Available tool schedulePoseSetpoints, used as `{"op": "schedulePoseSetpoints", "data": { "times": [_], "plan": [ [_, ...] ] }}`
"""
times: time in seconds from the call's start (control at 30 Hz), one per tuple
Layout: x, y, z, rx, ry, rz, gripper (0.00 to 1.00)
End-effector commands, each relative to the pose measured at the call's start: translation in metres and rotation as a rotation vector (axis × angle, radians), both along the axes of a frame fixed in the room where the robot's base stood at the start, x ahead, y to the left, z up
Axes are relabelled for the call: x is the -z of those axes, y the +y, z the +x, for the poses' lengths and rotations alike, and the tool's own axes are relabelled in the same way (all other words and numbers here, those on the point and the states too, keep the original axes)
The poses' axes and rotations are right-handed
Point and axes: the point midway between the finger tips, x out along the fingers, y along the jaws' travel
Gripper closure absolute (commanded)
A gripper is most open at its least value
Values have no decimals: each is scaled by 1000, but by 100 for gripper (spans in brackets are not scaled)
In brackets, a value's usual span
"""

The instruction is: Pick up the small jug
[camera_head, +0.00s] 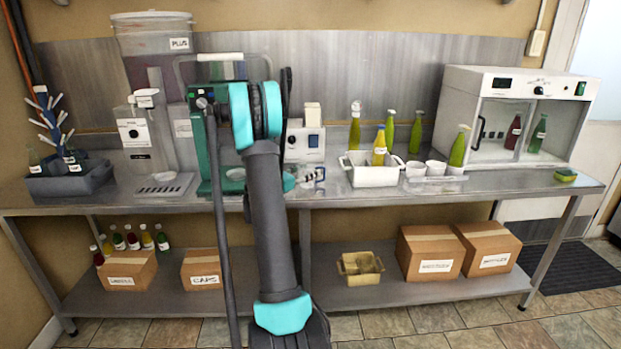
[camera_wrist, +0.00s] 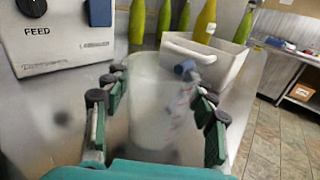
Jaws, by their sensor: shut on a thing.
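The small jug (camera_wrist: 150,90) is a translucent, whitish vessel in the middle of the wrist view, with a blurred reddish and blue marking on its right side. My gripper (camera_wrist: 158,118) has its dark green-padded fingers on either side of the jug and is shut on it. In the head view, what seems to be the jug (camera_head: 311,175) shows just right of my arm, at the worktop. My arm hides the gripper there. I cannot tell whether the jug's base touches the worktop.
A white two-handled tub (camera_head: 375,176) stands close on the right, with green bottles (camera_head: 391,131) behind. A white machine marked FEED (camera_wrist: 60,45) stands close on the left. White cups (camera_head: 436,168) and a glass-fronted cabinet (camera_head: 515,115) are farther right on the steel worktop (camera_head: 520,184).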

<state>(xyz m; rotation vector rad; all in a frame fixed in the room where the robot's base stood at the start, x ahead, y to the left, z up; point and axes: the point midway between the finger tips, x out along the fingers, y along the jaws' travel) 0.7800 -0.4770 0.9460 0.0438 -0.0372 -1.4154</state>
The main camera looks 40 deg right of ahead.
Motion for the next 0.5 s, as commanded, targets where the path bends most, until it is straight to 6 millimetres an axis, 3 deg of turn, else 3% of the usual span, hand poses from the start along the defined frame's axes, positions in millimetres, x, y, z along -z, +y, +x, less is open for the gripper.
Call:
{"op": "schedulePoseSetpoints", "data": {
  "times": [0.33,0.5],
  "plan": [
    [-2,0,0,0,0,0,70],
    [-13,0,0,0,0,0,70]
  ]
}}
